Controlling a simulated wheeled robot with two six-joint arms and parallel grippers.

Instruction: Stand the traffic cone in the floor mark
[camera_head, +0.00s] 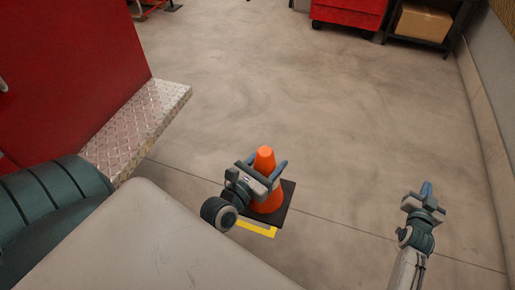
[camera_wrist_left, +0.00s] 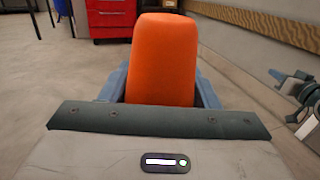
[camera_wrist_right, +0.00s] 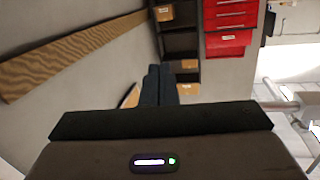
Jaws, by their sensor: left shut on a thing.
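The orange traffic cone (camera_head: 265,158) with its dark square base (camera_head: 286,204) is upright in the head view. My left gripper (camera_head: 266,166) is shut on the cone's upper part, one blue finger on each side. The cone (camera_wrist_left: 163,58) also fills the middle of the left wrist view. A yellow corner of the floor mark (camera_head: 257,229) shows at the near edge of the base; the rest is hidden. I cannot tell whether the base touches the floor. My right gripper (camera_head: 426,188) is shut and empty, off to the right; its fingers (camera_wrist_right: 158,85) are together in the right wrist view.
A red body with a metal tread-plate step (camera_head: 140,125) stands at the left. A red cabinet (camera_head: 348,12) and a shelf with a cardboard box (camera_head: 422,22) stand at the back. A wall runs along the right. The floor between is clear.

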